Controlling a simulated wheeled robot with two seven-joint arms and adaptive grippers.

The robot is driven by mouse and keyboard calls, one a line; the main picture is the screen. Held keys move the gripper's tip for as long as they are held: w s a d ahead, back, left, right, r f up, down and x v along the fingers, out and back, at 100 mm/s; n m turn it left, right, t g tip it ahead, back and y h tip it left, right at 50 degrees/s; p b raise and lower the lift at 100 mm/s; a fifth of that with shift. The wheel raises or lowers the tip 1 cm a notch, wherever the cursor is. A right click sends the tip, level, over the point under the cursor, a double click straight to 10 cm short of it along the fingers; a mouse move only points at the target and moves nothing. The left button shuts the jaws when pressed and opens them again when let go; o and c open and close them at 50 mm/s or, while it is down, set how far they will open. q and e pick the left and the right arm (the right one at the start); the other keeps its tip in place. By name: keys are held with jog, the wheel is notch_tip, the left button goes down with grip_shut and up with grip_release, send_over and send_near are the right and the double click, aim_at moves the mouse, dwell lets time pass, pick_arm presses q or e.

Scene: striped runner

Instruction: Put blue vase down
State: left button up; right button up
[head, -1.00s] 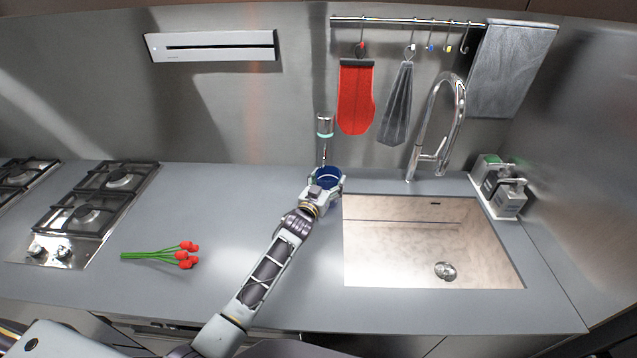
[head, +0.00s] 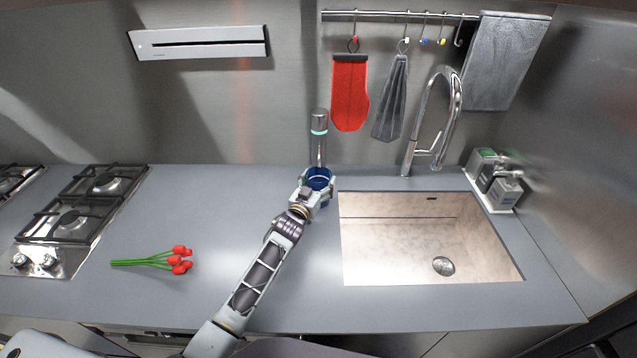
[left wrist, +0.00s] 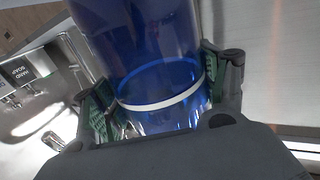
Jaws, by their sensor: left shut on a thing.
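The blue vase (head: 319,177) is at the back of the counter, left of the sink, and looks upright. My left gripper (head: 317,186) is shut on it, and the gripper hides much of its body in the head view. In the left wrist view the vase (left wrist: 150,50) is clear blue with a white band, and the green-padded fingers of the gripper (left wrist: 155,100) press on both its sides. I cannot tell whether its base touches the counter. My right gripper is not in view.
The sink (head: 400,250) is right of the vase, with a tall faucet (head: 452,100) behind it. A silver cylinder (head: 319,130) rises behind the vase. Red flowers (head: 178,260) lie on the counter (head: 200,215), with a gas stove (head: 75,215) further left. The counter between is clear.

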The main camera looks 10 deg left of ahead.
pick_arm(q)
jog(key=shift+d+r, duration=0.1)
jog(key=shift+r, duration=0.05)
jog(key=o, duration=1.3)
jog(key=shift+f, duration=0.25)
jog(key=shift+r, duration=0.15)
jog(key=shift+s, duration=0.15)
jog(key=shift+s+a+b, duration=0.2)
jog(key=shift+s+a, duration=0.2)
jog(key=shift+s, duration=1.55)
jog(key=shift+s+a+b, duration=0.15)
jog(key=shift+s+a, duration=0.25)
jog(key=shift+s, duration=1.5)
jog(key=shift+s+a+b, duration=0.2)
jog(key=shift+s+a, duration=0.2)
jog(key=shift+s, duration=1.55)
